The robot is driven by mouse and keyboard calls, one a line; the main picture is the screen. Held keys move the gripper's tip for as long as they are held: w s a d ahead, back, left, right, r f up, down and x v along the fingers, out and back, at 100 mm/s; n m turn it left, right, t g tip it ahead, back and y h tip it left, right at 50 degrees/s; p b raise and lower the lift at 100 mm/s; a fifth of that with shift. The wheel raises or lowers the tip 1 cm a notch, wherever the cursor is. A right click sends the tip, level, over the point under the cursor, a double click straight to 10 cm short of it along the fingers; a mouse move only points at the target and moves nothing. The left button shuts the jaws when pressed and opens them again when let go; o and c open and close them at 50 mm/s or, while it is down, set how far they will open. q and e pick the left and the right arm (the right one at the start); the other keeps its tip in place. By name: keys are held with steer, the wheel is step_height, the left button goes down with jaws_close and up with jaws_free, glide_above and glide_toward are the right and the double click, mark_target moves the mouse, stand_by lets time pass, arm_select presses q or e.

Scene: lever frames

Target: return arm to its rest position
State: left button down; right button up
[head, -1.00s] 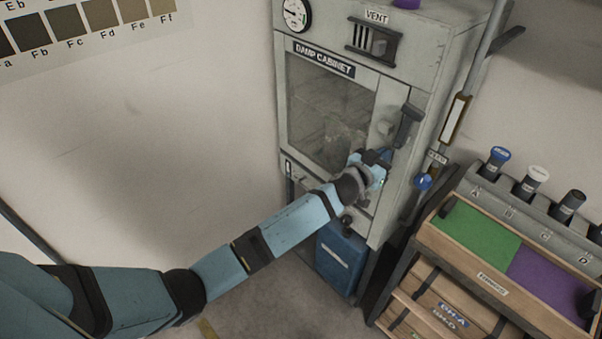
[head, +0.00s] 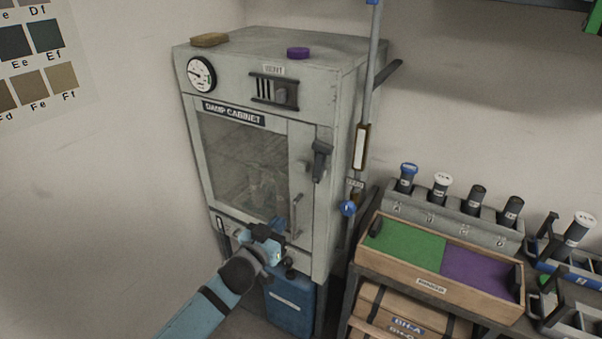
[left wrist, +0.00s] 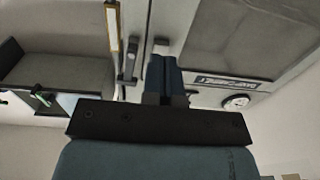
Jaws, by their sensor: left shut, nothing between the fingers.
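My left gripper (head: 294,205) is in front of the lower part of the damp cabinet (head: 340,110), near the vertical bar on its door. Its fingers are shut with nothing between them; they also show in the left wrist view (left wrist: 163,68), pointing up toward the cabinet front. The black lever handle (head: 321,160) on the cabinet's right front edge is above and to the right of the gripper, apart from it. The glazed cabinet door (head: 235,160) looks shut. My right gripper is not in view.
A blue container (head: 292,308) stands below the cabinet. To the right are a wooden tray with green and purple sections (head: 410,245) and a grey rack (head: 450,220) of capped tubes. A vertical pipe with a blue knob (head: 348,208) runs beside the cabinet.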

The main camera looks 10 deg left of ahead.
arm_select(q)
steer(key=s+a+f+g+y+p, duration=0.1)
steer(key=s+f, duration=0.3)
steer(key=s, duration=0.6)
steer(key=s+a+f+g+y+p, duration=0.1)
steer(key=s+f, duration=0.4)
steer(key=s, duration=0.6)
steer(key=s+a+f+n+g+y+p, duration=0.1)
steer(key=s+a+f+g+p, duration=0.2)
steer(key=s, duration=0.7)
step_height(320, 180, down, 2)
steer(key=shift+s+a+f+g, duration=0.2)
steer(key=shift+a+g, duration=0.2)
steer(key=shift+a, duration=0.5)
steer(key=shift+w, duration=0.1)
